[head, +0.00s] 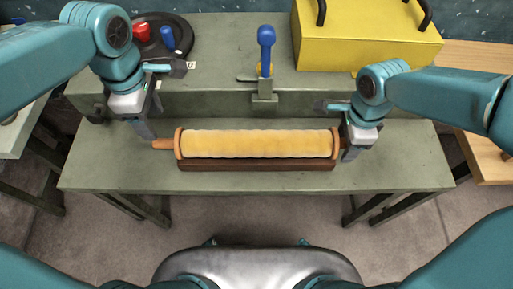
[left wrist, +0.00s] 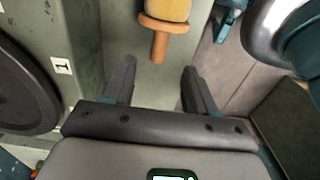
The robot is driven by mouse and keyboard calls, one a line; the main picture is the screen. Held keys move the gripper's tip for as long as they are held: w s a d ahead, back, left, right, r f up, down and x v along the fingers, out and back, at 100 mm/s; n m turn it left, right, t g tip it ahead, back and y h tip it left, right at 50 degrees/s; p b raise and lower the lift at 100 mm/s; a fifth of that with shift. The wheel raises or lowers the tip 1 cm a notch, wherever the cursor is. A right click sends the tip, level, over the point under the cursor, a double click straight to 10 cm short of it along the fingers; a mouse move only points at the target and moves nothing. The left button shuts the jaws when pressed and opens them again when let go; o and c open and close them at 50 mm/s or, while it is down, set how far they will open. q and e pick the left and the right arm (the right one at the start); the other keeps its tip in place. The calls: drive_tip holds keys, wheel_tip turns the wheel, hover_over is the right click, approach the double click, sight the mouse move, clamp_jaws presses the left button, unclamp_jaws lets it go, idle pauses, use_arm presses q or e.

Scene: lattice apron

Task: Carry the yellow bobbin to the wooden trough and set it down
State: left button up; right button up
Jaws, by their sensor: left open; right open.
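My left gripper (head: 147,135) is open beside the left handle. In the left wrist view the handle's end lies between the open fingertips (left wrist: 159,66), not gripped. My right gripper (head: 348,150) is open at the right end and hides the handle there.
The grey-green table (head: 400,165) is clear at both sides and in front. Behind, a raised ledge holds a blue-handled lever (head: 266,50), a yellow case (head: 365,40) and a dark round plate (head: 180,45) with red and blue knobs. A light wooden table (head: 485,130) stands at the right.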

use_arm(q)
drive_tip(key=shift+r, duration=0.85)
use_arm(e)
wheel_tip(320, 180, up, 12)
